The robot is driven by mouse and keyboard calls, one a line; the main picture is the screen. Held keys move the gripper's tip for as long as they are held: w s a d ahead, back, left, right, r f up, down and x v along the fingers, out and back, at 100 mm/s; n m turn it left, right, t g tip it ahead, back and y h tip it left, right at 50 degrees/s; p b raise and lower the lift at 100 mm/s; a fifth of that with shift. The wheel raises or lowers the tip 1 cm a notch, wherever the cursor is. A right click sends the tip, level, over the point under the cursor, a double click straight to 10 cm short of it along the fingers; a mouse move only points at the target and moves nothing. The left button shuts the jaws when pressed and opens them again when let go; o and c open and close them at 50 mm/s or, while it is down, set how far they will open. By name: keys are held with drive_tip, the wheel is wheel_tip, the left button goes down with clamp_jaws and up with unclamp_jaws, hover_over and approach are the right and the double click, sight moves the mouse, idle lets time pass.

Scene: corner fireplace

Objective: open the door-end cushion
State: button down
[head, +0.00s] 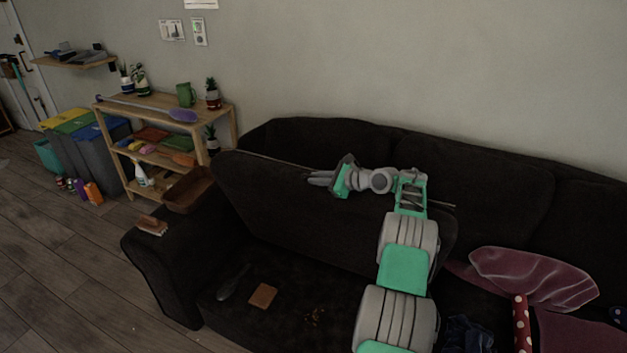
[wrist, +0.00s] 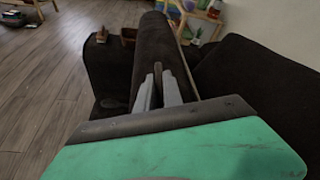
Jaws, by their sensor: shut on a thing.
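The door-end seat cushion (head: 285,205) is dark and stands tilted up on edge, leaning toward the sofa's backrest. Its lower side faces out and the seat base (head: 240,310) below it is bare to view. My gripper (head: 312,178) is at the cushion's upper edge, with my arm reaching across its face from the right. In the wrist view my gripper (wrist: 159,78) has its two fingers closed on the edge of the cushion (wrist: 152,42). The exact contact at the fingertips is partly hidden.
On the seat base lie a dark long object (head: 233,283), a brown square (head: 263,296) and crumbs (head: 315,316). The left armrest (head: 160,262) carries a small brown item (head: 152,225) and a brown tray (head: 190,190). A mauve pillow (head: 530,277) lies right. A wooden shelf (head: 165,105) stands behind.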

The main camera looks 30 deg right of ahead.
drive_tip(key=shift+a+f, duration=0.15)
drive_tip(key=shift+f, duration=0.05)
drive_tip(key=c, duration=1.8)
unclamp_jaws()
drive_tip(key=shift+w, duration=0.2)
drive_tip(key=shift+o, duration=0.2)
